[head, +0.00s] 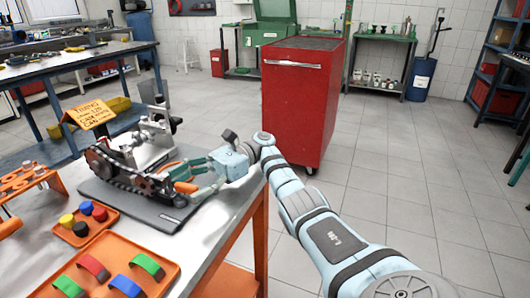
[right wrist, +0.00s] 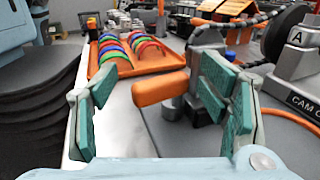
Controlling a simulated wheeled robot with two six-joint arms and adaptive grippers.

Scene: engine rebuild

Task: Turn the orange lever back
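The orange lever (right wrist: 160,89) shows in the right wrist view as a short, thick handle joined to a dark grey post at its right. In the head view a bit of orange (head: 187,187) shows beside my right gripper (head: 182,178), at the engine rig (head: 130,185) on its dark base. My right gripper is open in the right wrist view (right wrist: 157,100). Its green-padded fingers stand either side of the lever, the right one nearer to it. I see no clear grip on the lever. My left gripper is in neither view.
An orange tray (head: 150,248) with coloured arches and a smaller tray of coloured caps (head: 83,222) stand left of the rig. A red cabinet (head: 300,100) stands beyond the table. An orange cable (right wrist: 290,118) lies right of the gripper.

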